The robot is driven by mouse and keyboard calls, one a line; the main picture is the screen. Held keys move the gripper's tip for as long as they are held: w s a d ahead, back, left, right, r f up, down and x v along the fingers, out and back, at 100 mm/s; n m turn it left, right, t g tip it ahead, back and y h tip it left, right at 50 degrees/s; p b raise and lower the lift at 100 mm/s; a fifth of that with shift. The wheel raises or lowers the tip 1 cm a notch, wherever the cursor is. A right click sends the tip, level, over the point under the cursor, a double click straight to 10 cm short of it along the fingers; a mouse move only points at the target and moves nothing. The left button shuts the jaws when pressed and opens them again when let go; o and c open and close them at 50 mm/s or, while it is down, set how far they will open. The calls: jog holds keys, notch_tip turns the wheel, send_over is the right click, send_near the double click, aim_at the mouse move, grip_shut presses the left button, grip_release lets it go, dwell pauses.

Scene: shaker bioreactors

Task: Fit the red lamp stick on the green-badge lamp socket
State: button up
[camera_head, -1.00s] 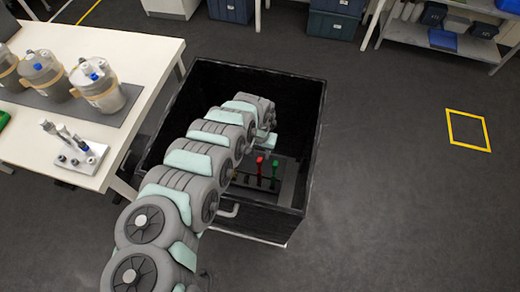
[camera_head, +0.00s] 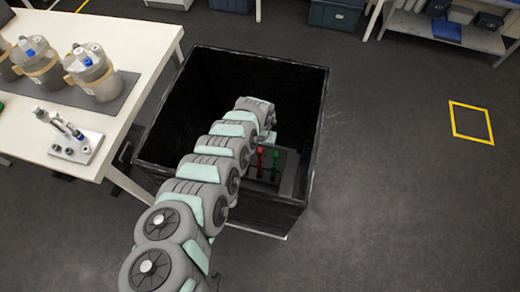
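A red stick (camera_head: 260,158) stands upright beside a green-topped stick (camera_head: 275,156) in a dark holder (camera_head: 288,172) inside the black open-topped box (camera_head: 172,150). I take the red one for the red lamp stick. My arm reaches into the box from the lower left. My gripper (camera_head: 268,138) is small and mostly hidden by the arm's last links, just above and behind the sticks. I cannot see its fingers, or whether it touches either stick. I cannot make out a green-badge lamp socket in this view.
A white table (camera_head: 150,55) at the left bears several bioreactor vessels (camera_head: 95,75) on a grey mat and a small stand with upright tools (camera_head: 76,146). The box walls surround my arm's end. The floor to the right is clear, with a yellow square (camera_head: 471,123).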

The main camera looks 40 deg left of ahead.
grip_shut()
jog(key=shift+r+p, duration=2.5)
jog(key=shift+p, duration=0.85)
jog(key=shift+r+p, duration=1.4)
jog(key=shift+p, duration=0.2)
notch_tip(320, 180, up, 16)
jog(key=p, duration=1.5)
jog(key=shift+p, duration=0.35)
